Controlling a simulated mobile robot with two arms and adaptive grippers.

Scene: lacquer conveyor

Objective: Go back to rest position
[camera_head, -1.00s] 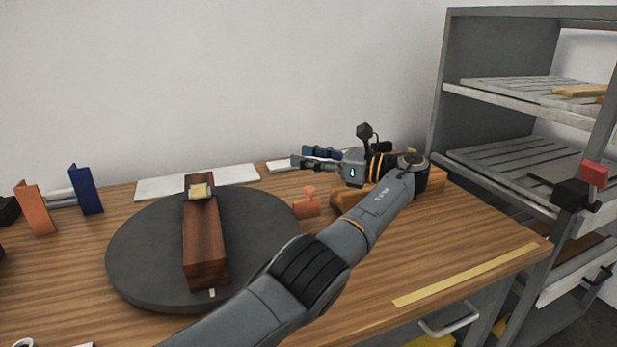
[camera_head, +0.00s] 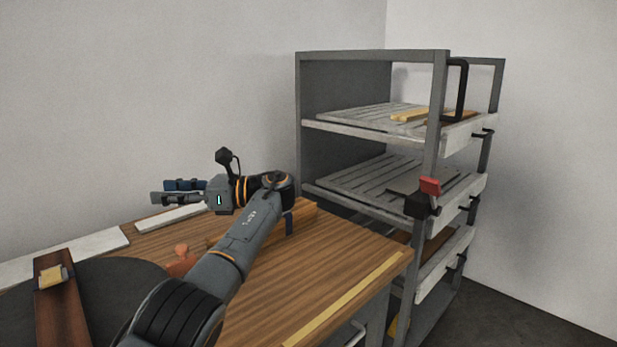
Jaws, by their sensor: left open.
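My left gripper (camera_head: 162,192) is in the camera_head view, at the end of the arm that reaches over the wooden workbench (camera_head: 300,270). It is open with nothing between its fingers and points to the left, above the back part of the bench. A dark round turntable (camera_head: 115,285) lies at the lower left, partly out of the picture. A dark red-brown wooden block (camera_head: 60,310) with a small yellowish piece (camera_head: 52,276) on top rests on it. My right gripper is not in view.
A grey shelf rack (camera_head: 435,150) with slatted shelves stands right of the bench. A red and black clamp-like part (camera_head: 428,190) is on its front post. An orange stamp-like tool (camera_head: 182,262) is beside my arm. A yellow strip (camera_head: 345,300) runs along the bench's right edge.

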